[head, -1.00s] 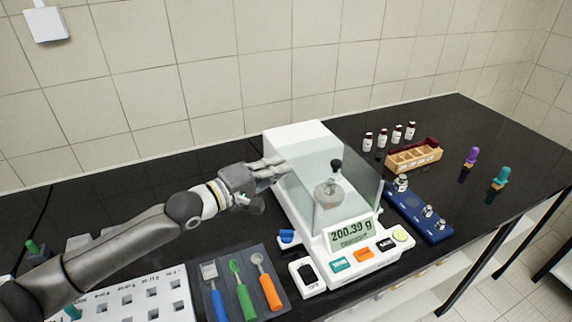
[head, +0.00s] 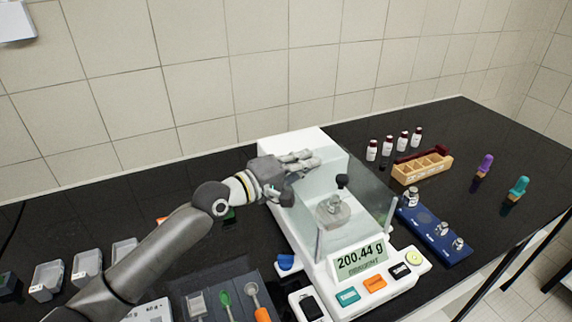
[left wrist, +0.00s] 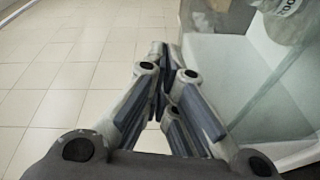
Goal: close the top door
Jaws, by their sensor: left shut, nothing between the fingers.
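The balance is a white unit (head: 292,142) with a clear glass chamber (head: 368,205) and a display (head: 361,257) reading 200.44 g. A metal weight (head: 333,211) stands inside the chamber. A black knob (head: 342,181) shows at the chamber's top; I cannot tell clearly where the top door's glass ends. My left gripper (head: 308,160) is shut and empty, over the rear top of the balance, behind and left of the knob. I cannot tell whether it touches. The left wrist view shows its closed fingers (left wrist: 165,75) beside the glass chamber (left wrist: 270,95). My right gripper is not in view.
A blue weight holder (head: 432,236) and a wooden rack (head: 421,166) stand right of the balance, with several small vials (head: 387,147) behind. A tool tray (head: 224,285) lies at the front left. Blank wall tiles rise behind the bench.

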